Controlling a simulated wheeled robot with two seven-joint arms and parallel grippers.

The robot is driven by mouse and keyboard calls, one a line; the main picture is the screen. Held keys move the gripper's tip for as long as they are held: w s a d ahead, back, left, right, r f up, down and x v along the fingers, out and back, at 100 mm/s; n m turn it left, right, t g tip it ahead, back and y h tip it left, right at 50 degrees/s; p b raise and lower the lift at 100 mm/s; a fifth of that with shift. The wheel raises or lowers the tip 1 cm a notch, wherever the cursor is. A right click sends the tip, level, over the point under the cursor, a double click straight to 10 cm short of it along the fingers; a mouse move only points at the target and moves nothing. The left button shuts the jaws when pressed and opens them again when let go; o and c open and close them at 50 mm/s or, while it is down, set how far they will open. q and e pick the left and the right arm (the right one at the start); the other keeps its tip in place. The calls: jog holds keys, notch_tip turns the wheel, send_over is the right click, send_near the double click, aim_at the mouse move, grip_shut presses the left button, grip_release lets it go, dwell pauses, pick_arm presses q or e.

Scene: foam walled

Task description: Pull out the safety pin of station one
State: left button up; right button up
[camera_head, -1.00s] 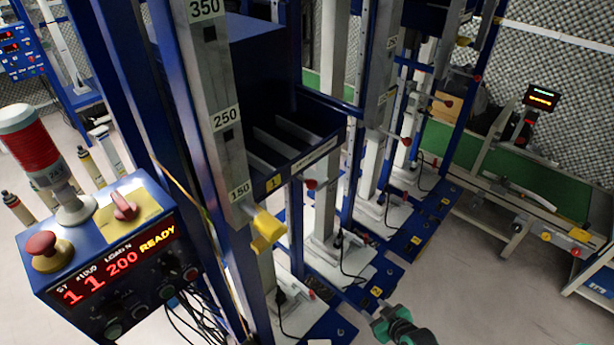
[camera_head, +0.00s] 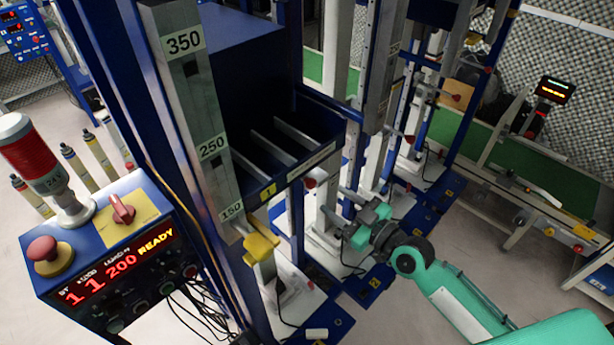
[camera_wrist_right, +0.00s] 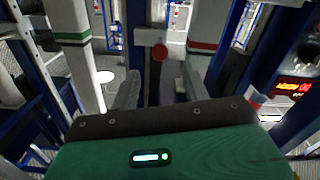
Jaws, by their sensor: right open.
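Station one is the nearest blue test frame, with a yellow "1" label (camera_head: 267,192) on its dark tray carriage. A red round knob (camera_head: 310,181), which looks like the head of the safety pin, sticks out at the tray's lower right side. In the right wrist view, the red knob (camera_wrist_right: 159,52) shows ahead, between and beyond the fingers. My right gripper (camera_head: 342,212) is open and empty, to the right of and a little below the knob, apart from it. My left gripper is not in view.
A yellow handle (camera_head: 261,247) sits at the foot of the scaled column (camera_head: 208,130). A control box (camera_head: 110,260) reading READY stands at left with a red-and-white beacon (camera_head: 38,160). More stations stand behind; a green conveyor (camera_head: 530,165) is at right.

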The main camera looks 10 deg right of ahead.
aim_at(315, 186)
jog(key=p+x, duration=0.2)
jog(key=x, duration=0.8)
jog(key=shift+w+a+p, duration=0.1)
jog(key=shift+w+p, duration=0.05)
jog(key=shift+p, duration=0.2)
